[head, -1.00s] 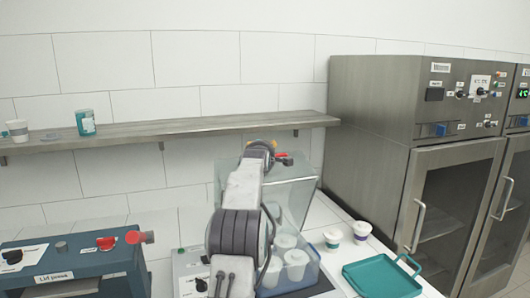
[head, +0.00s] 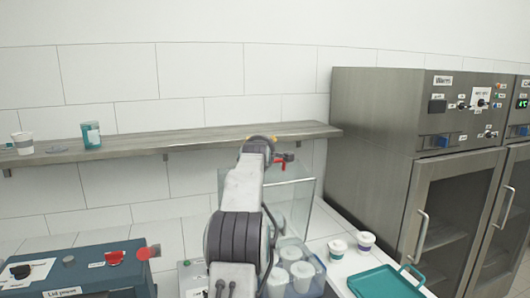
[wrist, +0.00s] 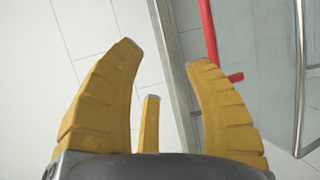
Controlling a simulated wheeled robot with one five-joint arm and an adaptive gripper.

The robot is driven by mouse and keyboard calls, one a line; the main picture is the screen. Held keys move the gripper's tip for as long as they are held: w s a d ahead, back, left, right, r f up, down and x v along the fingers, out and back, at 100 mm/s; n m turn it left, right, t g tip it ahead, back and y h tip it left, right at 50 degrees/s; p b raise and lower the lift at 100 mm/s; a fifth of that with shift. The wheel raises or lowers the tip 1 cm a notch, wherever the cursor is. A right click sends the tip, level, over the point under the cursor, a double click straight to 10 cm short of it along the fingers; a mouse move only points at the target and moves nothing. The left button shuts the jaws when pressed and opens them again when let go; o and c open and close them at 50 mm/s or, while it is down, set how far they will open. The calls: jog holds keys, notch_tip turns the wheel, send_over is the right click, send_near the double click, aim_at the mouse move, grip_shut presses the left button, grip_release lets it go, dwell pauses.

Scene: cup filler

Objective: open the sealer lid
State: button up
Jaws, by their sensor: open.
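A clear panel (head: 298,205), seemingly the sealer lid, stands raised, slightly tilted, over a clear box that holds several white cups (head: 302,272). A red handle (head: 281,163) is at its top edge. My gripper (head: 262,143) is beside the handle in the head view, its fingers mostly hidden by my arm. In the wrist view my gripper (wrist: 168,55) is open and empty, with yellow fingers spread. The red handle (wrist: 209,35) and the clear panel (wrist: 255,50) are just right of the fingers. I cannot tell whether the right finger touches the handle.
A lid press (head: 75,268) with red knobs stands at the left. Two lidded cups (head: 338,248) and a teal tray (head: 385,282) are at the right, before steel cabinets (head: 400,150). A wall shelf (head: 190,137) behind holds a teal cup (head: 91,134) and a white cup (head: 23,143).

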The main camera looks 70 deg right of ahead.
jog(key=shift+d, duration=0.1)
dwell(0.3)
jog(key=shift+f, duration=0.1)
dwell(0.3)
jog(key=v, duration=1.2)
jog(key=shift+w, duration=0.1)
dwell(0.3)
